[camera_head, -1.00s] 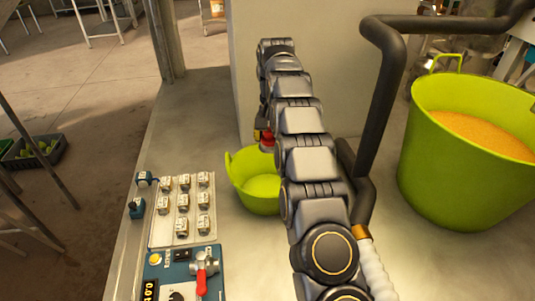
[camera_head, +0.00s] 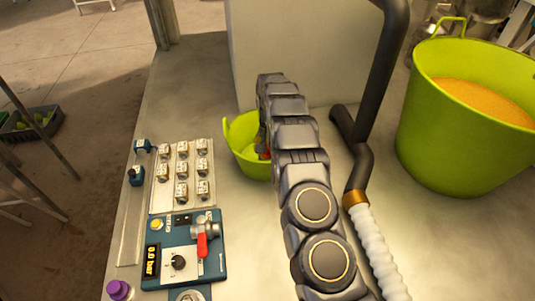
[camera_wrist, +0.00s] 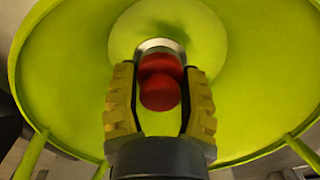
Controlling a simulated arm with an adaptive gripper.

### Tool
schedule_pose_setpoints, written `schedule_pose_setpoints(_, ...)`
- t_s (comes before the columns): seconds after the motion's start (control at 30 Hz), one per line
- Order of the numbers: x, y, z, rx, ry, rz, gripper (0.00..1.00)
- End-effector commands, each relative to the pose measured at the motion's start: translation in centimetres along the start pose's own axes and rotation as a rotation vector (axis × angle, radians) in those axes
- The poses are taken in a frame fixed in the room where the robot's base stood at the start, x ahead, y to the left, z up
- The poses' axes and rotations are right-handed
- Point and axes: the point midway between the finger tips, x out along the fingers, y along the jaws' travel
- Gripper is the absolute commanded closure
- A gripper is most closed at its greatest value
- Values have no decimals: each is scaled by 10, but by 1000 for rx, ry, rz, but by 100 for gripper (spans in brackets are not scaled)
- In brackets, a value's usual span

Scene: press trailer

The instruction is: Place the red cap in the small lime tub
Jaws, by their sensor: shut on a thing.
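The red cap (camera_wrist: 160,85) is between the two yellow-padded fingers of my gripper (camera_wrist: 160,100) in the wrist view. A pale round rim shows at its far end. My gripper is shut on it. The small lime tub (camera_wrist: 60,80) fills the wrist view behind the cap, and my gripper points down into it. In the head view the small lime tub (camera_head: 240,150) stands on the bench, partly hidden by my arm. A bit of red shows at its right side by my arm. I cannot tell whether the cap touches the tub's floor.
A large lime tub (camera_head: 450,150) of orange grain stands at the right. A dark pipe (camera_head: 371,100) and white hose (camera_head: 375,240) run right of my arm. A blue control panel (camera_head: 185,250) with a red-handled valve (camera_head: 202,244) and a tray of small labelled blocks (camera_head: 182,172) lie left.

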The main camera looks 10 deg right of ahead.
Motion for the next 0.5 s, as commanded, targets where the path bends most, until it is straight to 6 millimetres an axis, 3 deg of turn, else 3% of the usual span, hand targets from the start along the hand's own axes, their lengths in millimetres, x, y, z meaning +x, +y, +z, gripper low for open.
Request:
schedule_pose_setpoints(0.3, 38, 0, 0, -1, -1, 2, 88)
schedule_pose_setpoints(0.5, 40, 0, -1, -1, 3, -1, 88)
